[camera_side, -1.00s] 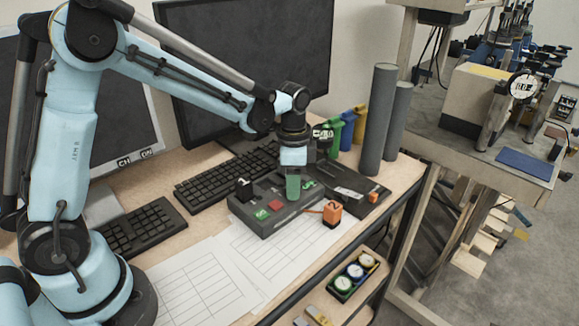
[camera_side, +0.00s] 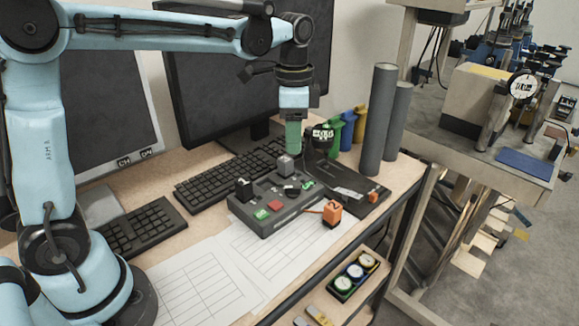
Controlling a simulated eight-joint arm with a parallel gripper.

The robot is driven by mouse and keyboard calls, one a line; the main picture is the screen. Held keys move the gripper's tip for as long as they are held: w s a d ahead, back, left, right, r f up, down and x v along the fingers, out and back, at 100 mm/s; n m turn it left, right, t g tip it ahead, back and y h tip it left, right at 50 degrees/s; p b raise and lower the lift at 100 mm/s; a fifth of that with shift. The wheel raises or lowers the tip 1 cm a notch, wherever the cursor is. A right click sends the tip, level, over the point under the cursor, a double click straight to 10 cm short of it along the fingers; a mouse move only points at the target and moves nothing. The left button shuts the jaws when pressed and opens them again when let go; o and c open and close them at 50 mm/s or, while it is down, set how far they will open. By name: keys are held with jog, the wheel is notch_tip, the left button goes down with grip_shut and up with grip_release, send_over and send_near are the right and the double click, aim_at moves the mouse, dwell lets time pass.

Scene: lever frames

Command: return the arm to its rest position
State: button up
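My light-blue arm reaches across from the left with its forearm nearly level. My gripper (camera_side: 293,136) points down, with a green end piece below a white-and-blue collar. It hangs above the back of the dark control box (camera_side: 268,222), apart from it as far as I can see. I cannot make out separate fingers, so its opening is unclear. The box carries a black lever (camera_side: 243,189), a grey knob (camera_side: 285,165), a red button (camera_side: 275,205) and a green button (camera_side: 261,214).
Two dark monitors (camera_side: 205,75) stand behind the arm. Keyboards (camera_side: 215,180) lie left of the box. An orange block (camera_side: 331,213) sits at its right. Tall grey cylinders (camera_side: 377,120) and small coloured bottles (camera_side: 347,128) stand at the back right. Paper sheets (camera_side: 205,285) cover the front.

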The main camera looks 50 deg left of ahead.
jog(key=shift+r, duration=0.1)
dwell(0.3)
jog(key=s+a+f+n+t, duration=0.1)
jog(key=s+f+n+t, duration=0.2)
jog(key=s+n+t, duration=0.4)
jog(key=s+n, duration=0.1)
jog(key=s, duration=0.4)
jog(key=shift+s+a+n, duration=0.2)
jog(key=shift+s+n, duration=0.1)
jog(key=shift+n, duration=0.1)
dwell(0.4)
